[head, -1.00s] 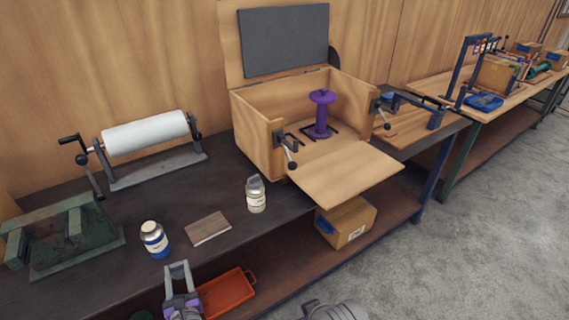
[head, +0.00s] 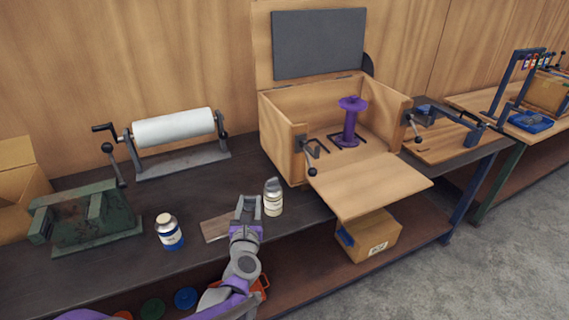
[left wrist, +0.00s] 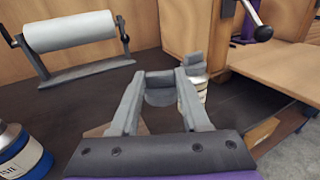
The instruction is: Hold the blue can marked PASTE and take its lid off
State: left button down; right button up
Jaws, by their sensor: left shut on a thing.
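My right gripper is out of view.
A pale jar with a grey top (head: 272,199) stands just beyond my left gripper. A wooden block (head: 215,227) lies left of it. A green vise (head: 88,218) is left of the can. An open wooden box (head: 280,140) and a paper roll (head: 174,128) stand behind.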

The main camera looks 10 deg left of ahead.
aim_at(166, 226)
jog(key=i+j, duration=0.15)
jog(key=i, duration=0.3)
jog(key=i+j, duration=0.15)
jog(key=i, duration=0.3)
